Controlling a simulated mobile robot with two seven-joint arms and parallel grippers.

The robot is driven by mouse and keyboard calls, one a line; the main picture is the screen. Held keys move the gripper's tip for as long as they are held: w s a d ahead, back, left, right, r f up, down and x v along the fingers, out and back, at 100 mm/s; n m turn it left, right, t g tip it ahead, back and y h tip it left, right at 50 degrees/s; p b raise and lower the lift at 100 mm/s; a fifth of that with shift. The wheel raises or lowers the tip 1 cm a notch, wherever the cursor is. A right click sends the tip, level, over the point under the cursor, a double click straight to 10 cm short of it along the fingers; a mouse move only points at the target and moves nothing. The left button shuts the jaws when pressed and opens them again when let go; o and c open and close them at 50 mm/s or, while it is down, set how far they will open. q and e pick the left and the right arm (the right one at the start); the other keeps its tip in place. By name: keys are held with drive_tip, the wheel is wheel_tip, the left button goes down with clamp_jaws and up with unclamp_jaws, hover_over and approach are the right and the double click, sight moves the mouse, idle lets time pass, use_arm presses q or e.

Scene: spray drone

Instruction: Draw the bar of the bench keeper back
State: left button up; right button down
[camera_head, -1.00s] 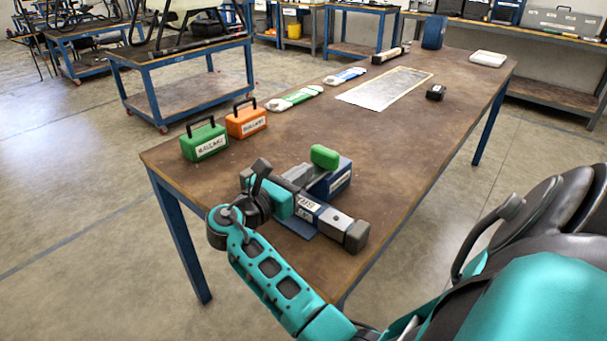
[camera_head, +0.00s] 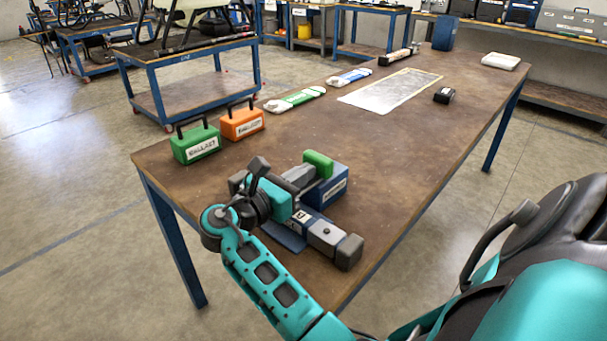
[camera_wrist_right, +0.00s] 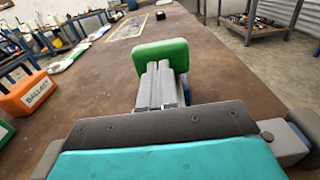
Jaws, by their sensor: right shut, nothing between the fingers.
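The bench keeper stands near the front corner of the table, a blue housing (camera_head: 334,186) with a green block (camera_head: 318,163) at its top. Nothing is between the fingers. My left gripper is not in view.
A green ballast box (camera_head: 195,146) and an orange ballast box (camera_head: 242,124) stand left of the keeper. Green-and-white and blue-and-white items, a pale sheet (camera_head: 390,88) and a small black box (camera_head: 444,95) lie farther back. The table's right side is mostly clear.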

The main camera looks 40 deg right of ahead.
sight(324, 159)
idle(0.3)
drive_tip(key=shift+d+r, duration=0.1)
drive_tip(key=d+p, duration=0.4)
drive_tip(key=d, duration=0.1)
drive_tip(key=shift+w+d+r, duration=0.15)
drive_tip(key=shift+w, duration=0.05)
drive_tip(key=shift+d+p, duration=0.35)
drive_tip(key=shift+d, duration=0.2)
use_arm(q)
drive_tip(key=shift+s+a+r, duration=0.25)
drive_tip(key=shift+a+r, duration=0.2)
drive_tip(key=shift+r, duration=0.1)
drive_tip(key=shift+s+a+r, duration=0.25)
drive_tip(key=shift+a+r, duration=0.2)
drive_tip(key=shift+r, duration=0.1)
use_arm(e)
drive_tip(key=shift+d, duration=0.1)
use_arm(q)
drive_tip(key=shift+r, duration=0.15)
